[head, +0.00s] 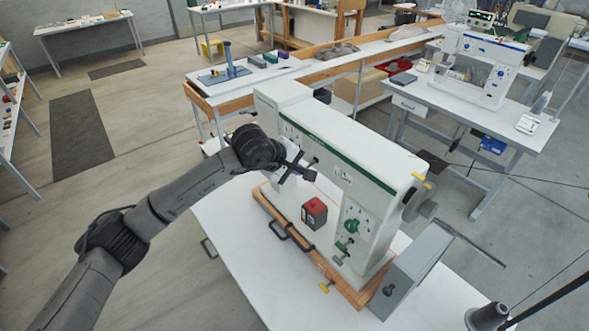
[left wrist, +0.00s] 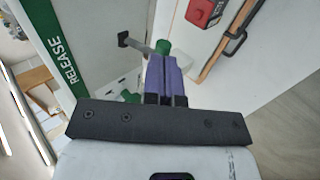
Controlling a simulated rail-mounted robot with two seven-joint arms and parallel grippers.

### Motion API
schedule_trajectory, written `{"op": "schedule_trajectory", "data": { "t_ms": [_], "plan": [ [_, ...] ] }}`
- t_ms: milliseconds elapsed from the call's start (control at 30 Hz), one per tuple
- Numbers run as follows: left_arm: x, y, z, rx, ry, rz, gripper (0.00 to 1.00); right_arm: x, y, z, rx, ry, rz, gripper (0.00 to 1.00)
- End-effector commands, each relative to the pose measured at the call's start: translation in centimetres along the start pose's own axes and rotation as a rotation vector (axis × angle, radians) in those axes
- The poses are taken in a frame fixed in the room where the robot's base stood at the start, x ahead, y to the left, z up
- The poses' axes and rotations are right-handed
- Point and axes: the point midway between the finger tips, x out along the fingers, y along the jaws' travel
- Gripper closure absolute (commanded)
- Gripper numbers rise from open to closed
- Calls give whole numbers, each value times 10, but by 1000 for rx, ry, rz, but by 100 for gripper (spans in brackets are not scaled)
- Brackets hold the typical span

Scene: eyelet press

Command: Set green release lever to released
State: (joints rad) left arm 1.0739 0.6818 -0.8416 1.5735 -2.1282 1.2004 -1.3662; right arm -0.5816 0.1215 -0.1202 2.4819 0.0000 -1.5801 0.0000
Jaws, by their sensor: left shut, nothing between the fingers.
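A white press machine (head: 335,150) with a green stripe stands on the white table. In the left wrist view, the green-tipped lever (left wrist: 162,47) has a grey arm reaching left to the machine's face. A green strip marked "RELEASE" (left wrist: 68,80) runs beside it. My left gripper (left wrist: 163,62) has purple fingers, shut and empty, with tips right at the green end; I cannot tell whether they touch. In the head view my left gripper (head: 308,172) is beside the machine's front face, and the lever is not clearly visible there. My right gripper is not in view.
A red block (head: 315,213) sits by the machine's base; it also shows in the left wrist view (left wrist: 203,12). A green knob (head: 352,226) is lower on the machine's face. A wooden rail with black handles (head: 290,236) and a grey box (head: 410,272) lie nearby.

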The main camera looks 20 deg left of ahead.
Motion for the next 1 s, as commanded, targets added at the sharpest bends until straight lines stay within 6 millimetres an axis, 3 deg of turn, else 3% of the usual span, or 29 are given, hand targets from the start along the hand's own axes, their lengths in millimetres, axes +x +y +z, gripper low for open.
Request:
{"op": "schedule_trajectory", "data": {
  "t_ms": [767, 1000],
  "plan": [
    [-12, 10, 0, 0, 1, -1, 100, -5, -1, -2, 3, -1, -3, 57],
    [-35, 15, 3, 7, -3, 1, 100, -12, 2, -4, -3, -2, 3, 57]
  ]
}}
